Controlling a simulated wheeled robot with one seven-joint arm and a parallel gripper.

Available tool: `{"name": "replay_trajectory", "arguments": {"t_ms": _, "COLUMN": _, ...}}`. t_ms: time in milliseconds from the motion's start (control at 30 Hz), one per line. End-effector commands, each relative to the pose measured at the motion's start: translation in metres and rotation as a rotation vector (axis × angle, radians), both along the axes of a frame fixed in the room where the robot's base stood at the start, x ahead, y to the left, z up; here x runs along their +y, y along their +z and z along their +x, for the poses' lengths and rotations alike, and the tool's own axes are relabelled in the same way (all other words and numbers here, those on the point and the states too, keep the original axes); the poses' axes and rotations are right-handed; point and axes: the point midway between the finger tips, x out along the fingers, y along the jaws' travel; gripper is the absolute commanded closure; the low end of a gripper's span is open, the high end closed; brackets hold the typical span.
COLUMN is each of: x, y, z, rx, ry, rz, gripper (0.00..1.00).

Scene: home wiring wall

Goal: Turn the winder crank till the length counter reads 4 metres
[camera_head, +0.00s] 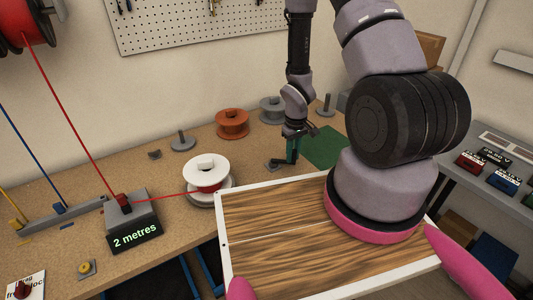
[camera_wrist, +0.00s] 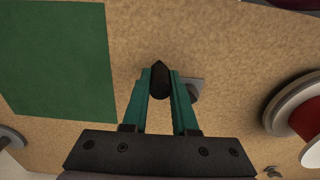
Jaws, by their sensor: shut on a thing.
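The length counter (camera_head: 135,236) is a grey block whose display reads "2 metres". Red wire runs from it to a white spool (camera_head: 205,162) on a grey disc. In the wrist view, part of a spool with red on it (camera_wrist: 308,122) shows at the right edge. My gripper (camera_head: 287,160) is right of the white spool, low over the bench. In the wrist view its teal fingers (camera_wrist: 160,80) are shut on a dark knob (camera_wrist: 159,76), apparently the winder crank's handle. A small grey plate (camera_wrist: 195,89) shows behind the fingers. The crank's link to the spool is not clear.
A green mat (camera_head: 324,147) lies right of my gripper. An orange spool (camera_head: 232,122), a grey spool (camera_head: 272,109) and grey stands (camera_head: 182,141) are behind on the bench (camera_head: 90,190). The red supply reel (camera_head: 22,25) hangs at upper left.

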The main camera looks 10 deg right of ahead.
Motion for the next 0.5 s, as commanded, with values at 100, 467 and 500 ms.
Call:
{"name": "replay_trajectory", "arguments": {"t_ms": 100, "x": 0.007, "y": 0.000, "z": -0.008, "rx": 0.001, "ry": 0.005, "rz": 0.002, "gripper": 1.00}}
{"name": "replay_trajectory", "arguments": {"t_ms": 467, "x": 0.010, "y": 0.000, "z": -0.014, "rx": -0.003, "ry": 0.004, "rz": 0.002, "gripper": 1.00}}
{"name": "replay_trajectory", "arguments": {"t_ms": 500, "x": 0.010, "y": 0.000, "z": -0.014, "rx": -0.003, "ry": 0.004, "rz": 0.002, "gripper": 1.00}}
